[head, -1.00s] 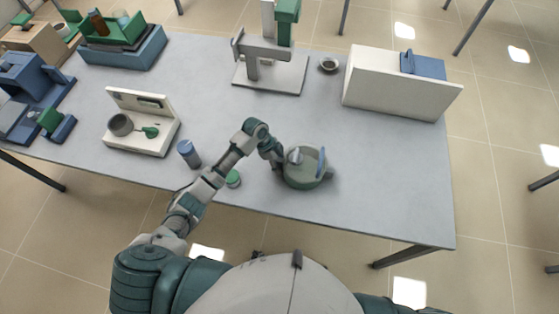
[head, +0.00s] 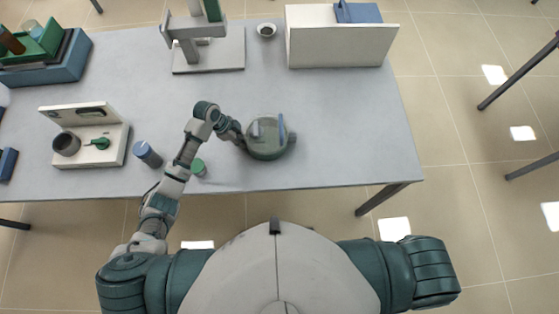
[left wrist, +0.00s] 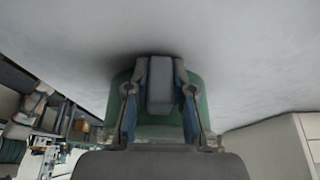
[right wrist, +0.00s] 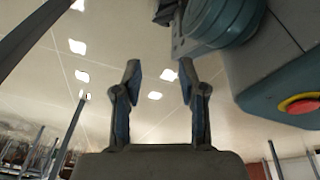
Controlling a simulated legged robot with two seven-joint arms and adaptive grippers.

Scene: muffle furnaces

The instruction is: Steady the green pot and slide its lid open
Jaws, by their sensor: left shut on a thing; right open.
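The round green pot (head: 267,154) stands near the table's front edge in the head view. Its lid carries an upright blue handle (head: 282,127), and a grey piece (head: 257,128) stands up at its left. My left gripper (head: 242,138) is at the pot's left side. In the left wrist view my left gripper (left wrist: 160,88) is shut on a grey block-shaped grip (left wrist: 160,82), with the green pot wall (left wrist: 197,100) behind it. My right gripper (right wrist: 159,68) is open and empty in the right wrist view, over floor; the head view does not show it.
A white stand with a cup (head: 118,152) is farther left. A grey stand (head: 210,60) and a white box (head: 340,48) are at the back. The table right of the pot is clear.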

